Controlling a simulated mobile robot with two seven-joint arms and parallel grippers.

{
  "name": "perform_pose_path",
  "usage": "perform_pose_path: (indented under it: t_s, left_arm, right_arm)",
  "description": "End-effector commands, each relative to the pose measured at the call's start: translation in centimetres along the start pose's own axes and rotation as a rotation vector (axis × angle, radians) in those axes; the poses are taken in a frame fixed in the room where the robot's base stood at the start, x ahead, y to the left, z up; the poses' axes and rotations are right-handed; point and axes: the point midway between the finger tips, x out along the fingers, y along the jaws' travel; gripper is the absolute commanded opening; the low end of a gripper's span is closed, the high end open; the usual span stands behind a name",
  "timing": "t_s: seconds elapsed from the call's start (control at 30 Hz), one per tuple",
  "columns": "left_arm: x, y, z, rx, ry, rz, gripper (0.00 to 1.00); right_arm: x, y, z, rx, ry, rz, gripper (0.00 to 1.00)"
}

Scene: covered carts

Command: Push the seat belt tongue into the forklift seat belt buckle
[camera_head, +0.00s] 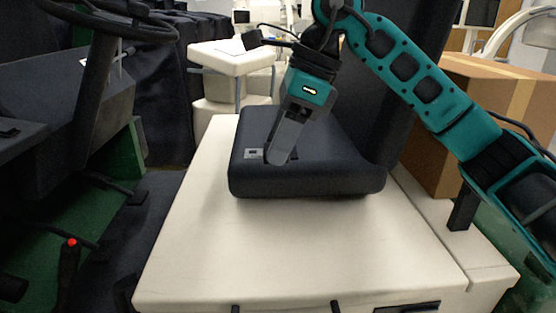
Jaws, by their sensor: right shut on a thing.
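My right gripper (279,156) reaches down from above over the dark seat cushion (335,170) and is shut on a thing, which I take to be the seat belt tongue. A small silver-grey plate with a dark slot (252,154) shows just left of the fingertips, low over or on the seat top. It looks like the tongue's metal part. I cannot tell whether it touches the seat. I cannot make out the buckle; the gripper may hide it. My left gripper is out of view.
The seat rests on a cream forklift cover (210,245), which is bare in front. The seat back (388,90) rises behind. A steering wheel (118,18) and a red-tipped lever (71,243) are at the left. A cardboard box (480,100) stands at the right.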

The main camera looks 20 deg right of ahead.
Motion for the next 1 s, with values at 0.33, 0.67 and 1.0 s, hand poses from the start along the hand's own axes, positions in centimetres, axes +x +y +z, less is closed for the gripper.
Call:
perform_pose_path:
  t_s: [0.33,0.67,1.0]
  left_arm:
    - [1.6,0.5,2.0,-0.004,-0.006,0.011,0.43]
    - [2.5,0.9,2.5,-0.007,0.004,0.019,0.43]
    - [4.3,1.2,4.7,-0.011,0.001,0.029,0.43]
  right_arm:
    - [-1.7,-3.6,-5.9,-0.185,0.194,0.048,0.18]
    - [-3.1,-5.3,-10.3,-0.381,0.367,0.068,0.18]
    - [-5.9,-6.8,-18.1,-0.832,0.691,0.008,0.18]
